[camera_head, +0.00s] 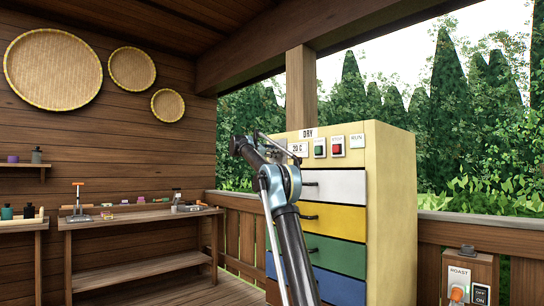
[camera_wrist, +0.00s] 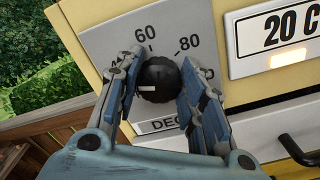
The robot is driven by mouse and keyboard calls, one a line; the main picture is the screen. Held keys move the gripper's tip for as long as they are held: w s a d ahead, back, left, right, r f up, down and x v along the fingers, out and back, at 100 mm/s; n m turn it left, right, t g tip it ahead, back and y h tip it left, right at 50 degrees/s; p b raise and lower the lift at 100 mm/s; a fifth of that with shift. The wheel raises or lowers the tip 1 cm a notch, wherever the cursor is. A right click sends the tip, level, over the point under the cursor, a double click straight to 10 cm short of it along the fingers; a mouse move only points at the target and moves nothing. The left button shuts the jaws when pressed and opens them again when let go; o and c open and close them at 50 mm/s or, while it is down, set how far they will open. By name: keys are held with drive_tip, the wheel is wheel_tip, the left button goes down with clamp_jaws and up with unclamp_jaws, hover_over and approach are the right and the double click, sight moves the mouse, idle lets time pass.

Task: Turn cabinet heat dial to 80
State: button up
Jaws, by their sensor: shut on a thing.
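The black heat dial (camera_wrist: 158,77) is a round knob on a grey scale plate (camera_wrist: 98,42) in the wrist view. The numbers 60 and 80 show above it, 80 to the right of 60. A short white mark on the knob lies toward its lower left, away from the 80. My gripper (camera_wrist: 164,66) has one finger on each side of the knob and is shut on it. In the head view the yellow cabinet (camera_head: 394,200) stands right of centre. My arm hides the dial there.
The cabinet display (camera_wrist: 290,27) reads 20 C. Green (camera_head: 320,148) and red (camera_head: 337,145) buttons sit right of it, above coloured drawers with dark handles. A ROAST control box (camera_head: 470,279) is at the lower right. A wooden workbench (camera_head: 140,216) stands left.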

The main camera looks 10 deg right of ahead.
drive_tip(key=m, duration=0.7)
drive_tip(key=shift+s+d+f, duration=0.1)
drive_tip(key=shift+f, duration=0.1)
drive_tip(key=m, duration=0.6)
drive_tip(key=shift+f+m, duration=0.15)
drive_tip(key=shift+m, duration=0.25)
drive_tip(key=m, duration=0.6)
drive_tip(key=shift+f, duration=0.1)
drive_tip(key=m, duration=0.6)
drive_tip(key=shift+m, duration=0.3)
drive_tip(key=o, duration=1)
drive_tip(key=shift+w, duration=0.2)
drive_tip(key=shift+o, duration=0.2)
